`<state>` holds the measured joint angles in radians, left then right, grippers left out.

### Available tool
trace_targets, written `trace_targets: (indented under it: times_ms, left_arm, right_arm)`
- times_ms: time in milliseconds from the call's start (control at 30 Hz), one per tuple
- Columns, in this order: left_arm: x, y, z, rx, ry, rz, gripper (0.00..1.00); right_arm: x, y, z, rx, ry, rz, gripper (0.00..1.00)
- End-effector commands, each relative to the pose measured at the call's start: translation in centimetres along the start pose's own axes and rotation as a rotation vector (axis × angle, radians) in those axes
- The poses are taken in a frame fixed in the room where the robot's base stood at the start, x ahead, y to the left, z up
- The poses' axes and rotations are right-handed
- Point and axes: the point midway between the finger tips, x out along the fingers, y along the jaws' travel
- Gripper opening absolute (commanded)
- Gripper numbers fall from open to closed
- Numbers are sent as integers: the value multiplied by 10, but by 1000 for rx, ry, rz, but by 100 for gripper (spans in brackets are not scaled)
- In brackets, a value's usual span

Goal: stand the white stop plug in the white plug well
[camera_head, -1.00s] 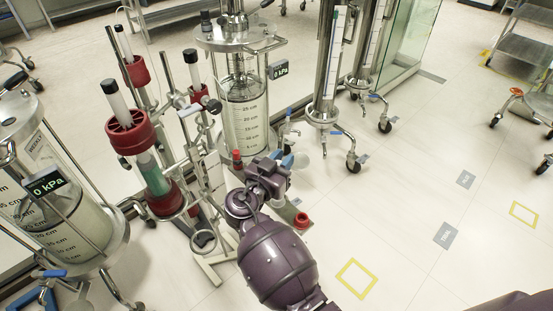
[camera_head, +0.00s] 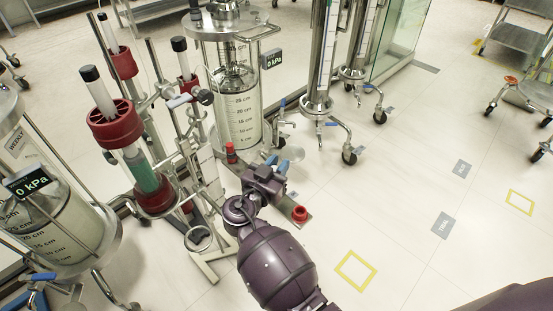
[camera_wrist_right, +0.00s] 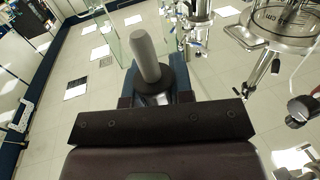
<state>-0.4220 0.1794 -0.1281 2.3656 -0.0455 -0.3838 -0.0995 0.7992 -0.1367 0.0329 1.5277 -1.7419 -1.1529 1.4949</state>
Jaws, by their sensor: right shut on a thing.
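My right gripper (camera_head: 280,167), with blue fingers, is low over a narrow grey plate (camera_head: 288,207) in the head view. In the right wrist view it is shut on a pale cylinder with a dark collar (camera_wrist_right: 147,55), which looks like the white stop plug. The plug stands out from between the blue fingers, slightly tilted in that picture. In the head view the gripper hides most of it. I cannot make out the white plug well; the gripper and wrist cover the middle of the plate. My left gripper is not in view.
A red ring-shaped piece (camera_head: 299,213) is at the plate's near end, and a red piece (camera_head: 231,153) is at its far end. A stand with red-capped columns (camera_head: 111,125) is at left, and a glass vessel (camera_head: 238,110) is behind.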

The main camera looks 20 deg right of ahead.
Motion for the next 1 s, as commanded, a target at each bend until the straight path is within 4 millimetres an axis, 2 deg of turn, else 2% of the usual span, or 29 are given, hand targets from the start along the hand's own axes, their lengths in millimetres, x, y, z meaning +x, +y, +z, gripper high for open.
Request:
trace_targets:
  times_ms: [33,167,467,1000]
  left_arm:
    - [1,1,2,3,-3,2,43]
    - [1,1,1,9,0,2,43]
    - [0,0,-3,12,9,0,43]
    - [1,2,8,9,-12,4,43]
  right_arm:
    - [0,0,6,-4,-2,0,0]
    - [0,0,10,-1,0,0,0]
    - [0,0,9,1,1,0,0]
    - [0,0,11,-1,0,0,0]
